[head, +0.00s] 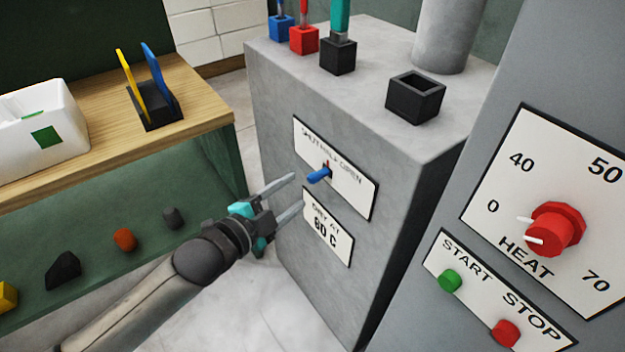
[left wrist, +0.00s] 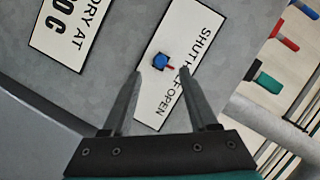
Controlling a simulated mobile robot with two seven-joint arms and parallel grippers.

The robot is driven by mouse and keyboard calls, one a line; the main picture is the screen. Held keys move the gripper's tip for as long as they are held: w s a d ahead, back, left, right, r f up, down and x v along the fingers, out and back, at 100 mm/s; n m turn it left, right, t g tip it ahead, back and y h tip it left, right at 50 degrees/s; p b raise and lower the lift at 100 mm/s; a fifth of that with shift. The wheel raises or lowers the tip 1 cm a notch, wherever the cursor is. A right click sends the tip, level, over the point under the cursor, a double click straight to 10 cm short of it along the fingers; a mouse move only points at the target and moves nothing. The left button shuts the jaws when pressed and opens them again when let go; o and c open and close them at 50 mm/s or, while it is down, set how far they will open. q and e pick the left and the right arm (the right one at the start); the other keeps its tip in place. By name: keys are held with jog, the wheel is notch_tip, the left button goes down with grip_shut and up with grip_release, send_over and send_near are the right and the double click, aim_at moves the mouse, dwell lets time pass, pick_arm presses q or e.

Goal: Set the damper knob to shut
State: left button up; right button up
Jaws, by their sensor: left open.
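The damper knob (head: 318,176) is a small blue knob with a red pointer, on a white plate (head: 352,190) lettered SHUT, HALF, OPEN on the grey cabinet's front. The pointer seems to be toward HALF. My left gripper (head: 297,190) is open and empty, just left of and below the knob in the head view. In the left wrist view the knob (left wrist: 160,62) shows beyond and between the tips of the open gripper (left wrist: 160,72), apparently apart from both fingers. My right gripper is not in view.
A DRY AT 80 C label (head: 328,228) is below the plate. A red heat dial (head: 556,228) and green and red buttons (head: 450,281) are on the panel at right. Black, red and blue holders stand on the cabinet (head: 300,75). A wooden bench (head: 95,105) stands left.

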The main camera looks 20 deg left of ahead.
aim_at(309, 180)
pick_arm(q)
jog(key=b+x, duration=0.1)
jog(key=x, duration=0.5)
jog(key=shift+w+d+f+b, duration=0.1)
jog(key=shift+w+f+b, duration=0.05)
jog(key=shift+w+b, duration=0.2)
jog(key=shift+w+d+f, duration=0.1)
jog(key=shift+w+d, duration=0.1)
jog(key=shift+w, duration=0.3)
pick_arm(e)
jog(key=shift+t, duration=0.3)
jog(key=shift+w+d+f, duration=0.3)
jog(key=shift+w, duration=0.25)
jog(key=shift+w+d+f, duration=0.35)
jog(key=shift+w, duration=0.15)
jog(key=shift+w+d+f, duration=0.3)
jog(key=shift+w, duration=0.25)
pick_arm(q)
grip_shut()
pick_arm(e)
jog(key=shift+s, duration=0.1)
